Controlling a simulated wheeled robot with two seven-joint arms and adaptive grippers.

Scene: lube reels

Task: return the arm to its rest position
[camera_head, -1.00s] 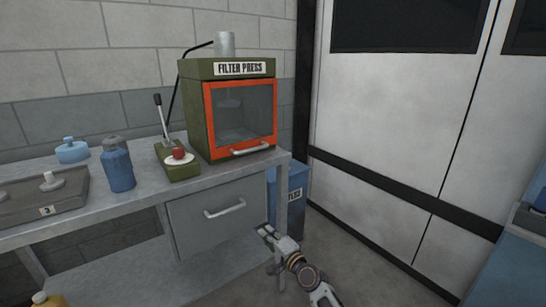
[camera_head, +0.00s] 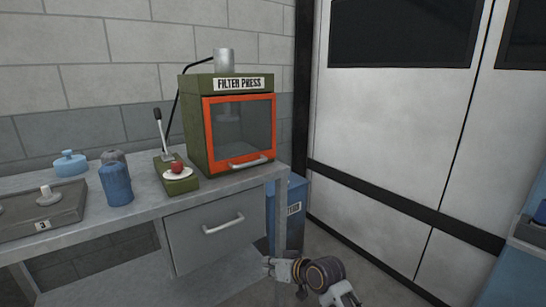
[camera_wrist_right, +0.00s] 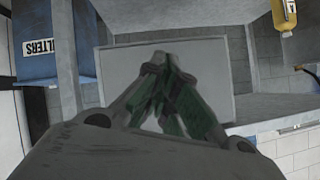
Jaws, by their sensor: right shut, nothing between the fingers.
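My right gripper (camera_head: 268,266) is low in front of the bench, just right of and below the grey drawer (camera_head: 190,236), with its arm coming in from the bottom right. In the right wrist view its fingers (camera_wrist_right: 164,62) meet at the tips, shut and empty. They point toward a flat grey panel (camera_wrist_right: 205,65), probably the drawer front. Whether the gripper touches anything there cannot be told, but no contact shows. My left gripper is not in view.
The bench (camera_head: 135,213) carries the green filter press (camera_head: 190,133) with its orange-framed door shut, a lever stand (camera_head: 180,186), a blue bottle (camera_head: 116,183) and a grey tray (camera_head: 70,212). A blue bin (camera_head: 296,190) stands right of the drawer. Floor farther right is clear.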

